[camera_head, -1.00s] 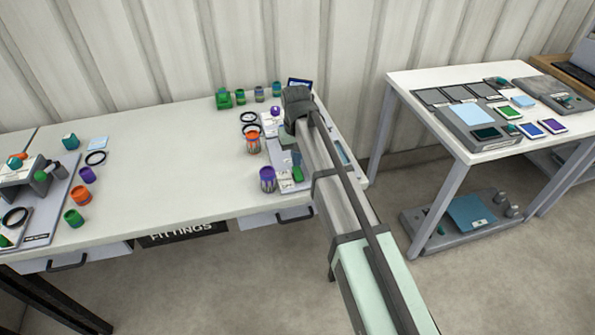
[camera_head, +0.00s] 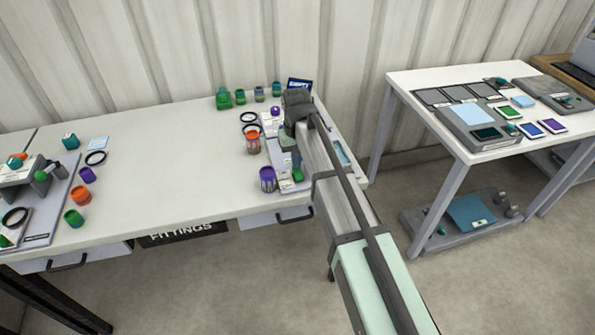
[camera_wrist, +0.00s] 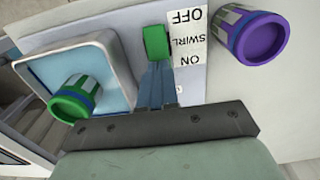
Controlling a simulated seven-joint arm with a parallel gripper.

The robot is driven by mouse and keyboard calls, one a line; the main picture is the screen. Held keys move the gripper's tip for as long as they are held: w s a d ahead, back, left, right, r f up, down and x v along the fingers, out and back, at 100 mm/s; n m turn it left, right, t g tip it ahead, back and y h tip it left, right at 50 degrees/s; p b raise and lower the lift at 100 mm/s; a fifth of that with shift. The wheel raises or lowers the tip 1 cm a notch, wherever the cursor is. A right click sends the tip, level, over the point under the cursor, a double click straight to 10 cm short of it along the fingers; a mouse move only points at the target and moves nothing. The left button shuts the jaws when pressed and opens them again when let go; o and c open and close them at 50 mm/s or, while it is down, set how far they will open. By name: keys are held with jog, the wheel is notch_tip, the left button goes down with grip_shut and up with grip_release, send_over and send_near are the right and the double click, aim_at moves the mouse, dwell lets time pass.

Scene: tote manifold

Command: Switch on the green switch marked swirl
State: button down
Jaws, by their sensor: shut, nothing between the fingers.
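The green switch (camera_wrist: 156,43) is in the wrist view, mounted on a pale panel (camera_wrist: 118,22) beside a white label (camera_wrist: 187,38). The label reads OFF, SWIRL, ON and appears upside down, with OFF at the top. The green rocker lies towards the OFF end and the middle of the label. My gripper (camera_wrist: 156,70) is shut and empty. Its fingertips are just below the rocker in the picture, on the ON side; I cannot tell whether they touch it.
A purple-rimmed striped cup (camera_wrist: 250,35) stands right of the label. A green striped cup (camera_wrist: 75,98) stands on a blue-topped tray (camera_wrist: 112,65) to the left. In the head view, an orange cup (camera_head: 253,143) and black rings (camera_head: 250,118) are near my arm. The white tabletop (camera_head: 170,165) is mostly clear.

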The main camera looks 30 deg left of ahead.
jog(key=shift+f, duration=0.65)
dwell(0.4)
jog(key=shift+r, duration=3.5)
